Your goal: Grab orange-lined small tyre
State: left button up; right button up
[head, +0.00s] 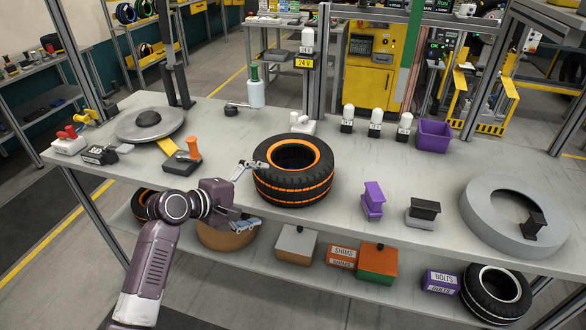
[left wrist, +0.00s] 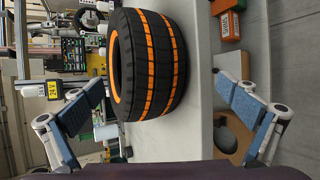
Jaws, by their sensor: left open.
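The small tyre (head: 293,180), black with orange bands and an orange inner rim, lies flat near the front edge of the workbench. In the left wrist view the tyre (left wrist: 150,65) shows sideways, between and beyond the two blue-padded fingers. My left gripper (head: 252,195) is at the tyre's left side, wide open and empty. One finger is on the far side near the tyre's upper left, the other near the bench's front edge. I cannot tell whether either finger touches the tyre. My right gripper is not in view.
A purple block (head: 373,200), a grey block (head: 422,212) and a large grey ring (head: 480,215) stand to the right. An orange-handled tool (head: 186,162) and a round plate (head: 140,125) are at the left. A purple bin (head: 433,137) stands at the back right.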

aim_at(275, 191)
pick_arm(q)
jog(key=shift+r+p+x, duration=0.15)
jog(key=shift+p+x, duration=0.15)
jog(key=shift+x, duration=1.25)
jog(key=shift+r+p+x, duration=0.1)
jog(key=shift+p+x, duration=0.2)
jog(key=shift+x, duration=1.3)
jog(key=shift+d, duration=0.15)
jog(key=shift+c, duration=0.6)
jog(key=shift+s+f, duration=0.1)
jog(key=c, duration=2)
jog(key=shift+r, duration=0.35)
jog(key=shift+c, duration=0.6)
jog(key=shift+w+r, duration=0.1)
jog(key=shift+w, duration=0.1)
